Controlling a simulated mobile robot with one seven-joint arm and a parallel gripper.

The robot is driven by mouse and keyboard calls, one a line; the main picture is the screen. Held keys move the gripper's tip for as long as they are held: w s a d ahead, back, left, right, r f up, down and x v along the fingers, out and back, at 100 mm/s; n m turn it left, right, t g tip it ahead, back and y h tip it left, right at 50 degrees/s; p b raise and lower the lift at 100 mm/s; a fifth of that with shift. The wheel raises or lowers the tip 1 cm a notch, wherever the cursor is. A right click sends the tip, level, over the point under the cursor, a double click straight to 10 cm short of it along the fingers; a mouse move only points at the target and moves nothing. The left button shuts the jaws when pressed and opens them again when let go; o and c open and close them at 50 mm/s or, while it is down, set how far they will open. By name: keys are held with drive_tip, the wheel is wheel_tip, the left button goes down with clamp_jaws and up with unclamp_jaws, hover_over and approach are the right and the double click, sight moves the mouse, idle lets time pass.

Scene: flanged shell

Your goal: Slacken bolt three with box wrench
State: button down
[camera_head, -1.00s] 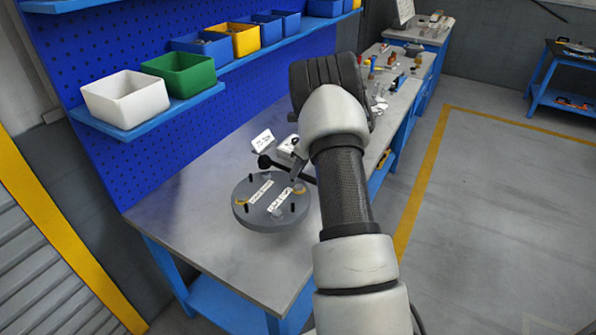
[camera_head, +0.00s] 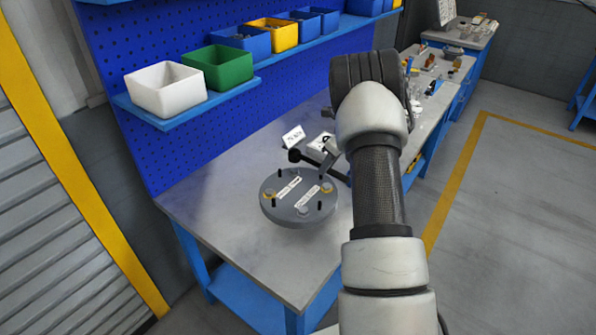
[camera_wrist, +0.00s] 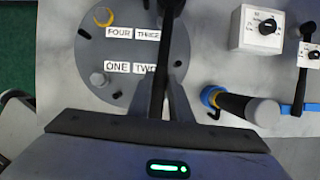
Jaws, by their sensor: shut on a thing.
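The flanged shell (camera_head: 285,213) is a round grey disc on the bench with labels and several bolts and dark studs. In the wrist view the shell (camera_wrist: 125,90) shows the labels FOUR, THREE, ONE and TWO. Bolt four (camera_wrist: 103,16) has a yellow collar; bolt one (camera_wrist: 98,80) is grey. Bolt three is not visible; the dark box wrench (camera_wrist: 160,65) crosses beside its label. My gripper (camera_wrist: 160,108) is shut on the wrench. In the head view the wrench (camera_head: 295,156) reaches left past the shell's far edge, apparently above it; contact with a bolt cannot be told.
A white box with a black knob (camera_wrist: 262,28) stands right of the shell in the wrist view. A black cylinder with a blue collar (camera_wrist: 235,104) is near my gripper. Bins (camera_head: 165,88) line the shelf above. The bench's near left part (camera_head: 220,220) is clear.

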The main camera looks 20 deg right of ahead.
drive_tip(key=shift+s+a+r+m+t+h+b, duration=0.1)
drive_tip(key=shift+s+a+r+m+h+b, duration=0.15)
drive_tip(key=shift+a+r+m+b, duration=0.25)
drive_tip(key=shift+s+a+r+m+t+h+b, duration=0.15)
drive_tip(key=shift+s+a+r+m+b, duration=0.1)
drive_tip(key=shift+a+m+b, duration=0.5)
drive_tip(key=shift+s+a+r+m+t+h+b, duration=0.1)
drive_tip(key=shift+s+a+r+m+h+b, duration=0.15)
drive_tip(key=shift+a+r+m+b, duration=0.35)
drive_tip(key=shift+a+f+p, duration=0.1)
drive_tip(key=shift+f+p, duration=0.05)
drive_tip(key=shift+p, duration=0.2)
wheel_tip(320, 180, down, 5)
drive_tip(key=b, duration=0.3)
drive_tip(key=shift+f, duration=0.25)
drive_tip(key=shift+p, duration=0.7)
